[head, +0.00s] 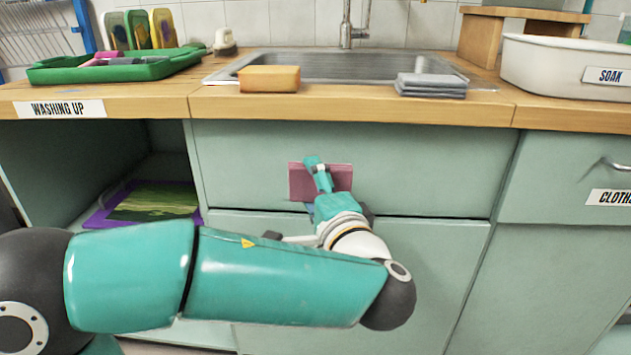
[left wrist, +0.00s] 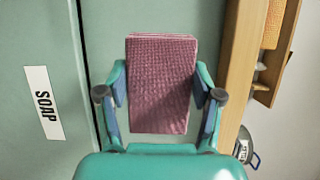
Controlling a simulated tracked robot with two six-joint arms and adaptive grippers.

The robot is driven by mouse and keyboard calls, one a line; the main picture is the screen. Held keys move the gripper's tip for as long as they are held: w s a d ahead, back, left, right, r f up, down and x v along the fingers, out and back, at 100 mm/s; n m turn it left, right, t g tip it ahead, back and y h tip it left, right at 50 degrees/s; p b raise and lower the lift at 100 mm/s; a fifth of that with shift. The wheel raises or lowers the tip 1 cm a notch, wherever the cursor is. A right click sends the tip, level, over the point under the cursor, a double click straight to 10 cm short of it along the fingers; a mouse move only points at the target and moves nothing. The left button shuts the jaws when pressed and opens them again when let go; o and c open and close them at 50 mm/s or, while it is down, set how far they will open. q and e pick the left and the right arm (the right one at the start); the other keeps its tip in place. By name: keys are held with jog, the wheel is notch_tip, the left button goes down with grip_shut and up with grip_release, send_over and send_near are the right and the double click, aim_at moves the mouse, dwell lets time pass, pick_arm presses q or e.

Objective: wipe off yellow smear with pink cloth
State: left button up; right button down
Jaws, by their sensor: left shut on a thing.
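The pink cloth (head: 343,178) is a folded pad, upright in front of the green panel (head: 440,160) below the sink. It also shows in the left wrist view (left wrist: 160,80), flat between the fingers. My left gripper (head: 318,176) is shut on the pink cloth, with one finger on each side of it in the left wrist view (left wrist: 160,94). The cloth is at or very close to the panel; I cannot tell whether it touches. I see no yellow smear in either view; the panel behind the cloth is hidden. My right gripper is not in view.
Above is the wooden counter (head: 350,107) with an orange sponge (head: 269,79), folded grey cloths (head: 431,85), a green tray (head: 120,66) and a white tub (head: 565,68). An open shelf space with a purple-edged mat (head: 100,216) is at left. A drawer handle (head: 615,164) sticks out at right.

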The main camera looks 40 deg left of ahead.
pick_arm(q)
jog(key=shift+s+d, duration=0.4)
jog(key=shift+s, duration=0.25)
jog(key=shift+s+d, duration=0.4)
jog(key=shift+s, duration=0.2)
